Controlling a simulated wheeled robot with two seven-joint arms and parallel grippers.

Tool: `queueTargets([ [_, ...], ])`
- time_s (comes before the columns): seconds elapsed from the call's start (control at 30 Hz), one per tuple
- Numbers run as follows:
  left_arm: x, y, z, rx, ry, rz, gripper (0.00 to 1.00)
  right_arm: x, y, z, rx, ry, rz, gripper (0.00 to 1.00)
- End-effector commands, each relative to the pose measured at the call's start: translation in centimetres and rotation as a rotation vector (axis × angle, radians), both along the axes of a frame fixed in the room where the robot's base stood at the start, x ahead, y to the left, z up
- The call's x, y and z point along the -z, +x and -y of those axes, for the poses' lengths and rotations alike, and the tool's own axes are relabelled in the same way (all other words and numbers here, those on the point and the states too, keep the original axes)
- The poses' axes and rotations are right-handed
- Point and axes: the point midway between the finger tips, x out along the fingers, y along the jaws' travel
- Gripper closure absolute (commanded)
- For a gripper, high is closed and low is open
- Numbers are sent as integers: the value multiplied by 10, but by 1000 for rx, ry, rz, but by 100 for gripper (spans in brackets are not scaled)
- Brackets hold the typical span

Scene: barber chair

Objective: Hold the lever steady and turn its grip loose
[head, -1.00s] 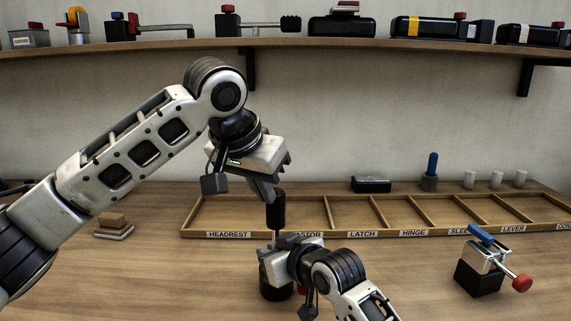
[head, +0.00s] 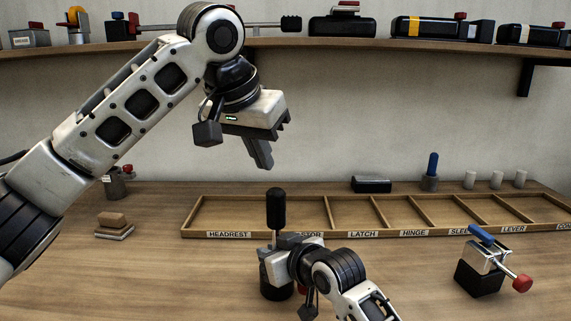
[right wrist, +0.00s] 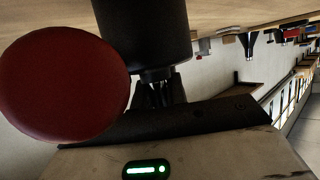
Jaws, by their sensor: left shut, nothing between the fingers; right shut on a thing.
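The lever stands upright on the table, its black grip (head: 276,208) on top and a dark round base (head: 276,290) below. My right gripper (head: 276,248) is shut on the lever's shaft, below the grip. In the right wrist view, the picture is upside down; a black cylinder (right wrist: 145,30), seemingly the base, is beside my right fingers (right wrist: 160,92). A large red knob (right wrist: 65,88) is close to that camera. My left gripper (head: 262,155) is shut and empty, above and slightly left of the grip, clear of it.
A labelled wooden tray (head: 215,234) with compartments lies behind the lever. A clamp-like device with a blue handle and red knob (head: 522,284) stands at right. Small blocks (head: 113,222) lie at left. A shelf (head: 300,45) with several parts runs above. The front left table is clear.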

Motion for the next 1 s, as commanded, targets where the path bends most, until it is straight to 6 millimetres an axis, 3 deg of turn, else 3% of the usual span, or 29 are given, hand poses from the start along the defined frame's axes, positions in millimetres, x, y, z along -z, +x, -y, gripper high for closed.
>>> queueTargets([
  [0.03, 0, 0, 0, 0, 0, 0, 100, 0, 1, 1, 2, -2, 1, 100],
  [0.1, 0, 0, 0, 0, 0, 0, 100, 0, 1, 1, 2, -2, 1, 72],
  [0.17, 0, 0, 0, 0, 0, 0, 100, 0, 1, 1, 2, -2, 1, 60],
  [0.57, 0, 0, 0, -1, 0, 0, 100, -3, -6, 6, 1, -1, 1, 60],
  [1.0, 0, 0, 0, -1, 0, 0, 100, -36, -71, 53, 2, -2, 3, 60],
])
